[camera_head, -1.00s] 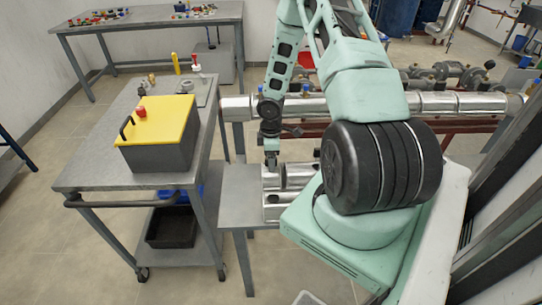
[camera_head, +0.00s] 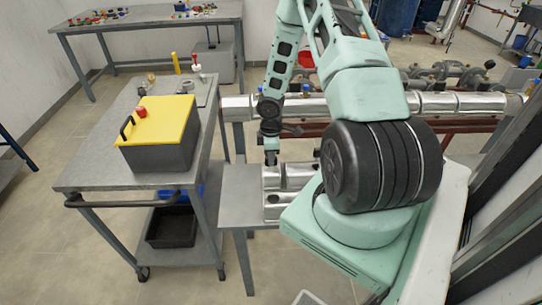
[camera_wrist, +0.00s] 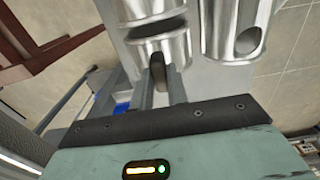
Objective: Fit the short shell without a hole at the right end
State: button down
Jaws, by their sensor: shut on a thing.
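My gripper (camera_head: 270,158) is low over the small grey side table in the head view. In the wrist view its two fingers (camera_wrist: 160,80) are shut on a dark upright piece at the near edge of a shiny metal shell (camera_wrist: 157,45). No round hole shows in this shell's visible surface; a dark gap crosses it. To its right lies another shell with an oval hole (camera_wrist: 248,40). In the head view the shells (camera_head: 298,176) lie side by side on the table, partly hidden by my arm. The pipe's right end (camera_head: 512,103) shows beyond my arm.
A silver-clad pipe (camera_head: 240,108) runs behind my arm, with red pipework below it. A grey cart (camera_head: 85,175) with a yellow-topped box (camera_head: 160,120) stands left. The small side table (camera_head: 238,190) is close to my base. A workbench (camera_head: 150,16) stands at the back.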

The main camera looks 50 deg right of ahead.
jog(key=shift+r+p, duration=3.05)
jog(key=shift+r, duration=0.35)
